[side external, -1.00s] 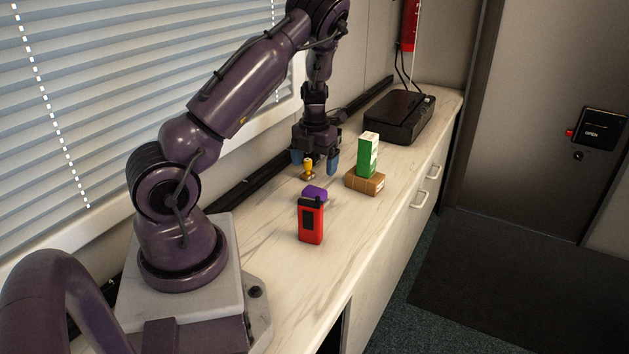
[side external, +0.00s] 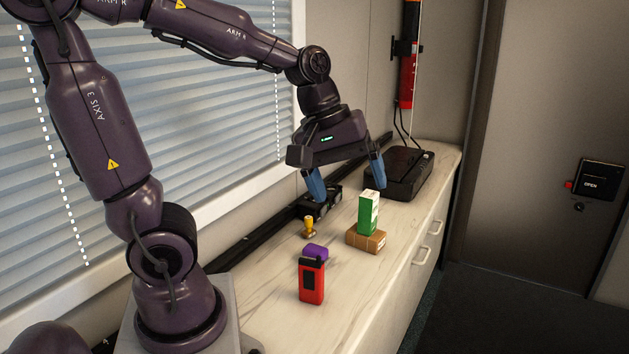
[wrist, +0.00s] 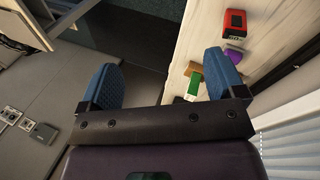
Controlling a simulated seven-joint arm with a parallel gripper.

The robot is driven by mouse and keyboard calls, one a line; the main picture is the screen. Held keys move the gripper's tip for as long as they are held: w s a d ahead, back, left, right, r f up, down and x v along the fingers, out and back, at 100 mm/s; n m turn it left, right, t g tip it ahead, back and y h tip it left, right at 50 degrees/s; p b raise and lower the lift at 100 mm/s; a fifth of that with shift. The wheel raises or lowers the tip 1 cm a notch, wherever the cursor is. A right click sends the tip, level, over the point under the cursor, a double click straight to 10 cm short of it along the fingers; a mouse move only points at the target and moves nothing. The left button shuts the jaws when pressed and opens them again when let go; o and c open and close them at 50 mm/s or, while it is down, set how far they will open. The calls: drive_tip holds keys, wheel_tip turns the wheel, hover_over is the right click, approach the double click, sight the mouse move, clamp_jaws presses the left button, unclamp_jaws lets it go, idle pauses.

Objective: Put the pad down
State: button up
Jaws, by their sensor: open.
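My gripper (side external: 349,193) is open, with its blue fingers wide apart, tilted above the far part of the counter. In the wrist view nothing is between the fingers (wrist: 162,65). A small flat black box (side external: 322,204), which may be the pad, rests on the counter near the wall-side rail. The left fingertip overlaps it in the side view; I cannot tell whether they touch. It does not show clearly in the wrist view. A stamp with a yellow handle (side external: 309,226) stands upright just in front of the black box.
A green-and-white box (side external: 368,213) stands on a brown box (side external: 365,239). A purple object (side external: 315,251) sits behind a red device (side external: 312,280). A larger black case (side external: 400,172) is at the far end. The counter's (side external: 350,290) front right part is clear.

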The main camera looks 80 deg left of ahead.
drive_tip(key=s+d+r+m+t+y, duration=0.1)
drive_tip(key=s+d+m, duration=0.3)
drive_tip(key=m, duration=0.8)
drive_tip(key=shift+s+d+r+t+y, duration=0.45)
drive_tip(key=shift+s+r, duration=0.3)
drive_tip(key=shift+s, duration=0.35)
